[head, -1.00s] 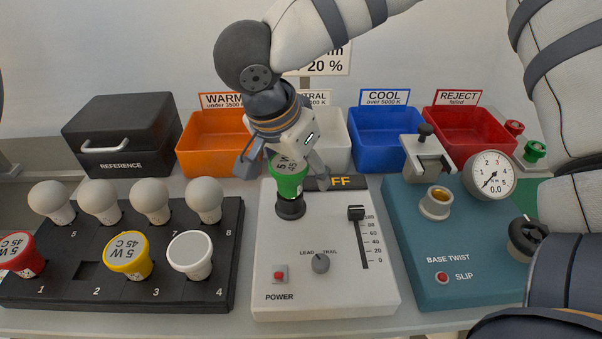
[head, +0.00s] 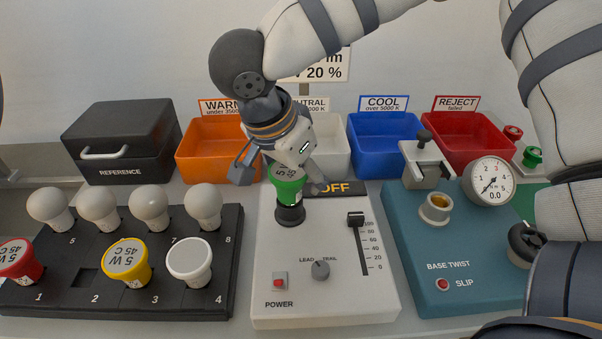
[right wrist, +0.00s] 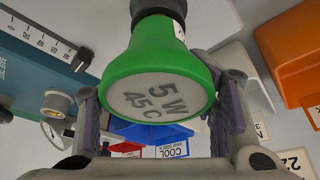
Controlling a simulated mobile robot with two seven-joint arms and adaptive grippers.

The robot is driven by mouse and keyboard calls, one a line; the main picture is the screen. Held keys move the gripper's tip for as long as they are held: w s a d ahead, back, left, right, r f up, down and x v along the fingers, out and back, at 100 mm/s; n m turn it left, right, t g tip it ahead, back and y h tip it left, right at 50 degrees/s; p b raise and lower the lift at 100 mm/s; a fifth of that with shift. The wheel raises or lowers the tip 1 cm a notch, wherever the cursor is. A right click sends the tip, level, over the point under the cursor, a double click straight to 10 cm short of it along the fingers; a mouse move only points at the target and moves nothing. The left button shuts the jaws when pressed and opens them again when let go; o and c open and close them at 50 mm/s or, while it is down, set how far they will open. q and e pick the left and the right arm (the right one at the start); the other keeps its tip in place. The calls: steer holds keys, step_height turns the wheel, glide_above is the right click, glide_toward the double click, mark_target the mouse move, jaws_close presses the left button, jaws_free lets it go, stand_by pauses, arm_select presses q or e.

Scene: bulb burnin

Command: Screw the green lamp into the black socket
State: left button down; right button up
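The green lamp (head: 287,187), marked 5 W 45 C, stands upright at the black socket (head: 290,213) on the white tester. Its lower end is hidden by the socket, so I cannot tell how deep it sits. My right gripper (head: 279,179) comes down over it from above, one finger on each side. A clear gap shows between the left finger and the lamp; the other finger is close to its rim. In the right wrist view the lamp's face (right wrist: 157,98) fills the space between the spread fingers (right wrist: 160,115). My left gripper is not in view.
A black rack (head: 120,290) with white, yellow and red-collared lamps stands left. A teal twist gauge box (head: 455,265) stands right. Orange (head: 205,160), white, blue (head: 385,155) and red bins line the back, beside a black reference box (head: 120,140). The tester's slider (head: 356,219) is near.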

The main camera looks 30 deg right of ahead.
steer(key=v, duration=1.2)
